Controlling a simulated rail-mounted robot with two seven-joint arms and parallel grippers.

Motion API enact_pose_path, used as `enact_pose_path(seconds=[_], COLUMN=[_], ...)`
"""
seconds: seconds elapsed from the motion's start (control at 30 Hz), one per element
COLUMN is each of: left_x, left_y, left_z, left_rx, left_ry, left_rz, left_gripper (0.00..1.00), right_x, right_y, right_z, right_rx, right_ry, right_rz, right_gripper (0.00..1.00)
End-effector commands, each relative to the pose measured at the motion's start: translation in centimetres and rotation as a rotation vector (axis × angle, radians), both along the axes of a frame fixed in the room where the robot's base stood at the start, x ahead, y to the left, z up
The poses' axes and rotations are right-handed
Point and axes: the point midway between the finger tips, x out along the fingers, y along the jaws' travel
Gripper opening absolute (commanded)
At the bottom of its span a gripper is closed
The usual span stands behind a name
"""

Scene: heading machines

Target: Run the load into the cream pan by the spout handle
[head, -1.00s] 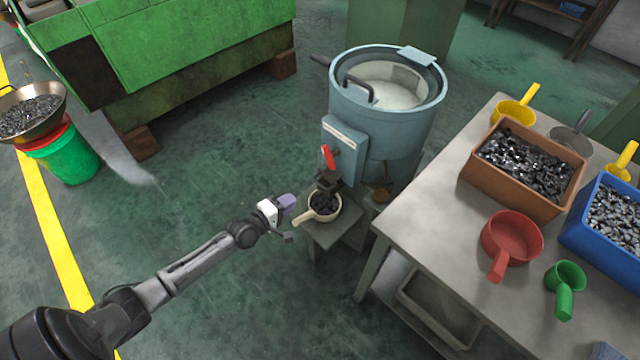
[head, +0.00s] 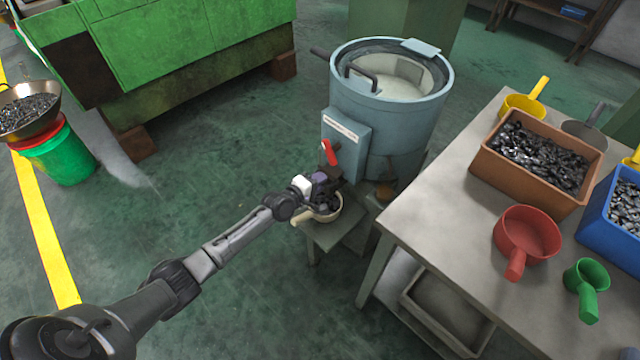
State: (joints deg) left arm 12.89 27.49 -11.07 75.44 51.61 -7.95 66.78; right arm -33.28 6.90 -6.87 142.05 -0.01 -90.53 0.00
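The blue-grey drum machine (head: 388,120) stands at the centre with a spout low on its front. The red spout handle (head: 329,152) sticks up there. The cream pan (head: 304,217) rests on a small grey stand under the spout, its handle toward the lower left. Dark pieces show in the pan, partly hidden by my gripper. My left gripper (head: 328,184) reaches in from the left at the spout, just below the red handle and in front of or over the pan. Its fingers blend with the dark spout, so I cannot tell their opening or contact. My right gripper is out of view.
A grey table (head: 430,196) at the right holds a brown bin (head: 530,185) and a blue bin (head: 606,232) of dark pieces, a red pan (head: 527,234), a green scoop (head: 586,283) and yellow scoops. A green bucket (head: 66,158) stands far left. The floor at left is open.

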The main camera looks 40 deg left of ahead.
Motion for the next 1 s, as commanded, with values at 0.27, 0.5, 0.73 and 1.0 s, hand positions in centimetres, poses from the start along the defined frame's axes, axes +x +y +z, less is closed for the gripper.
enact_pose_path(seconds=[0.27,0.5,0.73,1.0], left_x=[0.57,0.55,0.55,0.55], left_y=[-0.09,-0.10,-0.09,-0.08], left_z=[-0.13,-0.10,-0.09,-0.09], left_rx=[0.000,0.001,0.001,0.001], left_ry=[0.001,0.001,0.000,0.000], left_rz=[-0.001,-0.001,-0.001,0.000], left_gripper=[0.22,0.15,0.00,0.00], right_x=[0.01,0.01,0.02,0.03], right_y=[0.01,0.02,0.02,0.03], right_z=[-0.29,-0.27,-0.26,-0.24], right_rx=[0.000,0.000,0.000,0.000], right_ry=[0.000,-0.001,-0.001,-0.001], right_rz=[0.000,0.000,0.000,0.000], right_gripper=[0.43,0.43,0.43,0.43])
